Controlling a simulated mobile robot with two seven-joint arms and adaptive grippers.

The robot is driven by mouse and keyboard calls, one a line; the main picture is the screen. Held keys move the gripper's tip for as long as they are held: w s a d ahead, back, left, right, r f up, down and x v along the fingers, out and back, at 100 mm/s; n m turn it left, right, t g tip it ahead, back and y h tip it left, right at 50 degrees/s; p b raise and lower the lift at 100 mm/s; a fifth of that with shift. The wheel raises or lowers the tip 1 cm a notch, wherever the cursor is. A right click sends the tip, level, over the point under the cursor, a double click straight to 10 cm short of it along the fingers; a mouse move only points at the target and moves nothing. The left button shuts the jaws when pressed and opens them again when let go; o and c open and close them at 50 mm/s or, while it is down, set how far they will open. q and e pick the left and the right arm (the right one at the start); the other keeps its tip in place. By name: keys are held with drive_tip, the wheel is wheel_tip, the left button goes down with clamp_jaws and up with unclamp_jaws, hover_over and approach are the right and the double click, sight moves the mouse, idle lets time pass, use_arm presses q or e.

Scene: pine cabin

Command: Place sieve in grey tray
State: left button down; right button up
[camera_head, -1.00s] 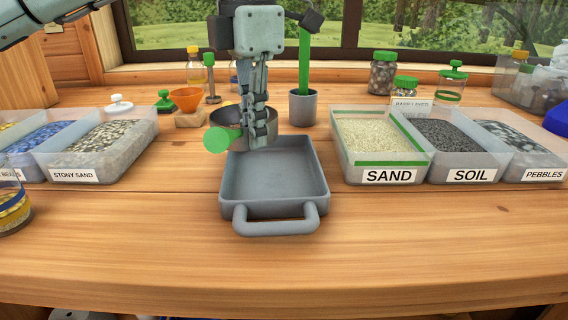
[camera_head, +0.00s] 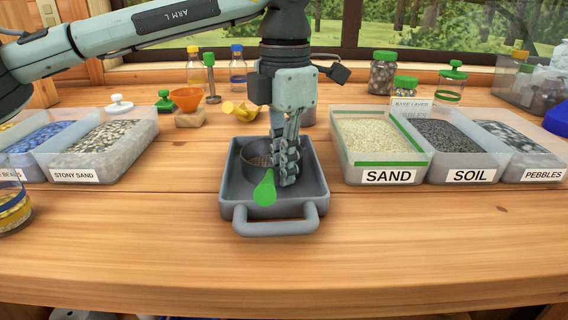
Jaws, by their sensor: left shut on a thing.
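The grey tray (camera_head: 233,204) with a front handle lies on the middle of the table in the head view. The sieve (camera_head: 254,165), a dark round pan with a mesh inside and a green handle (camera_head: 265,188), is inside the tray's walls at the left. My left gripper (camera_head: 286,180) is over the tray, pointing down, shut on the sieve near its right side. The fingers hide part of the sieve's right rim. I cannot tell whether the sieve rests on the tray floor. My right gripper is not in view.
Open bins of stony sand (camera_head: 104,142), sand (camera_head: 379,142), soil (camera_head: 452,140) and pebbles (camera_head: 516,142) flank the tray. Behind it are an orange funnel (camera_head: 186,99), a yellow object (camera_head: 240,110) and a grey cup (camera_head: 309,116), partly hidden. The table in front is clear.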

use_arm(q)
drive_tip(key=shift+f, duration=0.15)
drive_tip(key=c, duration=1.9)
unclamp_jaws()
drive_tip(key=shift+o, duration=1.1)
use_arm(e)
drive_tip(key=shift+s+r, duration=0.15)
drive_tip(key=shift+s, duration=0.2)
use_arm(q)
drive_tip(key=shift+r, duration=0.2)
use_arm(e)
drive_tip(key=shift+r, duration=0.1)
use_arm(q)
drive_tip(key=shift+r, duration=0.25)
wheel_tip(320, 180, up, 12)
drive_tip(key=shift+f+p, duration=0.25)
drive_tip(key=shift+p, duration=0.15)
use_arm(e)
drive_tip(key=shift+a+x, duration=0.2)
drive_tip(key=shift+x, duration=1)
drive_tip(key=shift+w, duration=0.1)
